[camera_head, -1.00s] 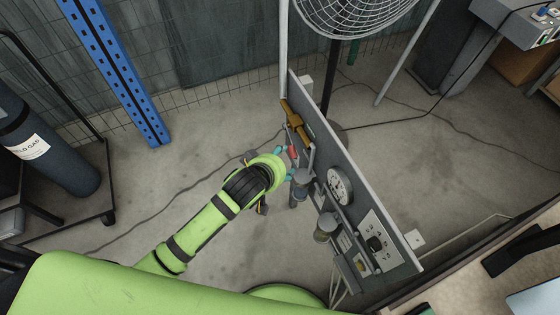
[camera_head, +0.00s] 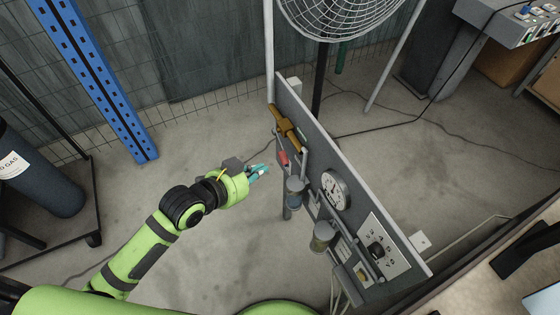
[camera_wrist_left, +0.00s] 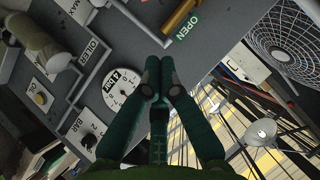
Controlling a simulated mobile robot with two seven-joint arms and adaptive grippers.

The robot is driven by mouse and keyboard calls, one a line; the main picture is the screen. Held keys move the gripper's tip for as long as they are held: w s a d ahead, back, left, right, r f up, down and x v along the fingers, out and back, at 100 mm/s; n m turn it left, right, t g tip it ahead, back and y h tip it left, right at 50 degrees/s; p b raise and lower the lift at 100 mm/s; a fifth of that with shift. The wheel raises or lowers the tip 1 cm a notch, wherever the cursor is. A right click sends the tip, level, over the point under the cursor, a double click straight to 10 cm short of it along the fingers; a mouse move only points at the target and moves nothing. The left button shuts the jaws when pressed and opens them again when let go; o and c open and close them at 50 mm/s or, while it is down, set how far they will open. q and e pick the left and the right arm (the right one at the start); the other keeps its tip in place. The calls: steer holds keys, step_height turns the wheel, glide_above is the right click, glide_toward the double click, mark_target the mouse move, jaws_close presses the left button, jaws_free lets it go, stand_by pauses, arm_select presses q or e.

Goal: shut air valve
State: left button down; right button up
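The air valve (camera_head: 286,125) is a brass body on the upper left part of a grey panel, with a red-tipped handle (camera_head: 284,158) below it. In the left wrist view the brass body (camera_wrist_left: 180,15) shows at the top edge, beside a green OPEN label (camera_wrist_left: 187,29). I cannot make out the red handle there. My left gripper (camera_head: 263,170) is just left of the handle, apart from it. In the wrist view its teal fingers (camera_wrist_left: 159,66) come together at the tips with nothing seen between them. My right gripper is not in view.
The panel carries a round gauge (camera_head: 334,190), filter bowls (camera_head: 294,193) and a knob plate (camera_head: 378,249). A caged fan (camera_head: 345,12) stands behind it. A blue post (camera_head: 95,75) and a dark gas cylinder (camera_head: 38,170) stand left. Floor left of the panel is clear.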

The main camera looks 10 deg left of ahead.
mark_target(281, 158)
arm_select(q)
steer(key=w+d+f+m, duration=0.1)
steer(key=w+f, duration=0.1)
steer(key=w+d+f, duration=0.2)
steer(key=w, duration=0.1)
steer(key=w+d+f+m, duration=0.1)
steer(key=w+f, duration=0.1)
steer(key=w, duration=0.1)
steer(key=shift+w+d+m+h, duration=0.25)
steer(key=shift+m+h, duration=0.05)
steer(key=shift+w+a+f, duration=0.15)
steer(key=shift+w+f, duration=0.3)
steer(key=shift+f, duration=0.1)
steer(key=shift+f, duration=0.15)
steer(key=shift+f+t+b, duration=0.15)
steer(key=shift+t+b, duration=0.15)
steer(key=shift+t, duration=0.1)
